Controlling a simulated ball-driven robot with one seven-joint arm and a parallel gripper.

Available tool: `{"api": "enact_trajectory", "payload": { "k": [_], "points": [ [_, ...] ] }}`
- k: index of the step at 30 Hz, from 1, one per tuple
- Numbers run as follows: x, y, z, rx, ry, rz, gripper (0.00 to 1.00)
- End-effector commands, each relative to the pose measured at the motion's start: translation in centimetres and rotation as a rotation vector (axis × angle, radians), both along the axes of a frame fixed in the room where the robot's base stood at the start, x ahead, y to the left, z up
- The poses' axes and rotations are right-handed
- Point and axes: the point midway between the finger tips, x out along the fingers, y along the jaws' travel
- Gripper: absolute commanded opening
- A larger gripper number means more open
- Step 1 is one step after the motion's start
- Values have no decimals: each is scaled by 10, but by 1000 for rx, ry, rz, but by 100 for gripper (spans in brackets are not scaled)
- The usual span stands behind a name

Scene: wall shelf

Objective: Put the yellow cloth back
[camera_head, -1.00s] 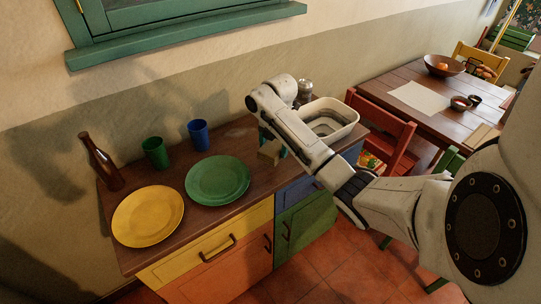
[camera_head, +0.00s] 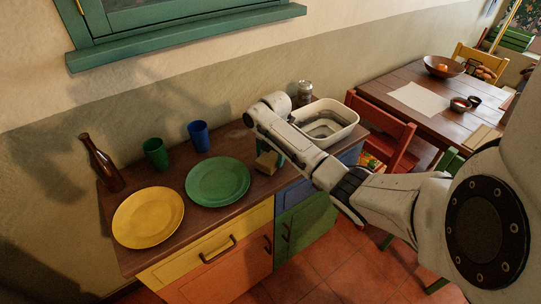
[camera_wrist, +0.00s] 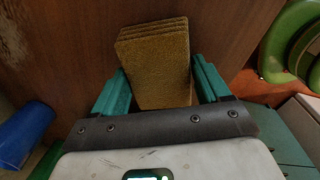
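The yellow cloth (camera_wrist: 157,62) is a folded, brownish-yellow block with several layers showing at its far edge in the wrist view. My gripper (camera_wrist: 162,85) has a teal finger on each side of the cloth and is shut on it. In the head view the cloth (camera_head: 267,163) shows beneath the end of my arm, just right of the green plate. My fingers (camera_head: 281,158) are mostly hidden there. I cannot tell whether the cloth touches the wooden counter (camera_head: 237,143) or hangs just above it.
A white basin (camera_head: 345,112) and a metal-topped jar (camera_head: 304,90) stand on the counter to the right. Green and yellow plates (camera_head: 217,180) (camera_head: 148,217), blue and green cups (camera_head: 198,136) (camera_head: 156,153) and a brown bottle (camera_head: 103,165) stand to the left.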

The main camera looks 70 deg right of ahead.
Motion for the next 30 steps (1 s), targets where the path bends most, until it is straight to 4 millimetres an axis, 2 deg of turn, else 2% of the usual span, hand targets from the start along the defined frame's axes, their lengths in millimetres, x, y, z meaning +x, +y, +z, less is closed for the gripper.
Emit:
{"api": "enact_trajectory", "payload": {
  "k": [1,7,17,20,30],
  "points": [
    [0,0,0,1,0,0,80],
    [0,0,0,1,0,0,100],
    [0,0,5,0,-1,0,100],
    [0,0,17,-1,-3,1,100],
    [-5,1,84,-1,-4,2,100]
  ]
}}
